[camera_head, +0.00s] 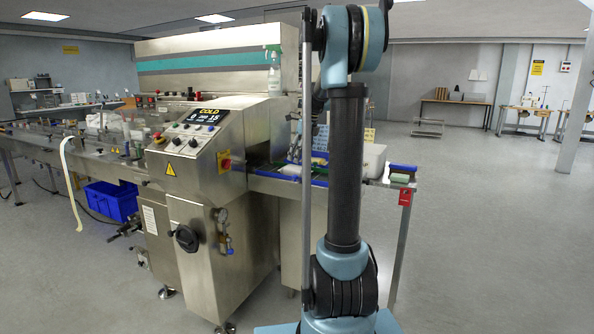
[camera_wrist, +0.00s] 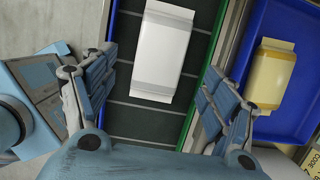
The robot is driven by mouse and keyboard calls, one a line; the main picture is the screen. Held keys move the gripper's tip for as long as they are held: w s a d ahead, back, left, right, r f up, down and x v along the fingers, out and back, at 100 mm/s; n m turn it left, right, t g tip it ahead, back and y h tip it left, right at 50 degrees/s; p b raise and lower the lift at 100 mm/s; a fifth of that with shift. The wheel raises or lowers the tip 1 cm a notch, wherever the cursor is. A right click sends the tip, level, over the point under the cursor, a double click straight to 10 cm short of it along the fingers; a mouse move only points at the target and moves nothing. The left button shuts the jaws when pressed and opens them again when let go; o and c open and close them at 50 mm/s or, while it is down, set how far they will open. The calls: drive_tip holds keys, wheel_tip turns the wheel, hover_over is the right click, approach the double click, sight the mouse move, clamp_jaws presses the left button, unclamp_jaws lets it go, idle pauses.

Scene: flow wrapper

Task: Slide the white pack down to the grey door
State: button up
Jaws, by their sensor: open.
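In the wrist view, the white pack (camera_wrist: 160,52) lies flat on a dark belt (camera_wrist: 133,122) with cross lines. My gripper (camera_wrist: 158,68) is open, with one finger on each side of the pack's near end. Gaps show between the pack and both fingers, and nothing is held. In the head view, my arm hides much of the outfeed conveyor (camera_head: 270,182), and a small white shape on it may be the pack. I cannot make out a grey door in either view.
Right of the belt, past a green edge strip, a blue tray (camera_wrist: 259,28) holds a yellow-tan pack (camera_wrist: 270,78). The steel wrapping machine (camera_head: 205,160) stands left of my arm. A white bin (camera_head: 373,160) is behind the arm. Open floor lies to the right.

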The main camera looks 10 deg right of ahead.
sight(296, 167)
drive_tip(key=shift+x, duration=3.05)
drive_tip(key=c, duration=1.2)
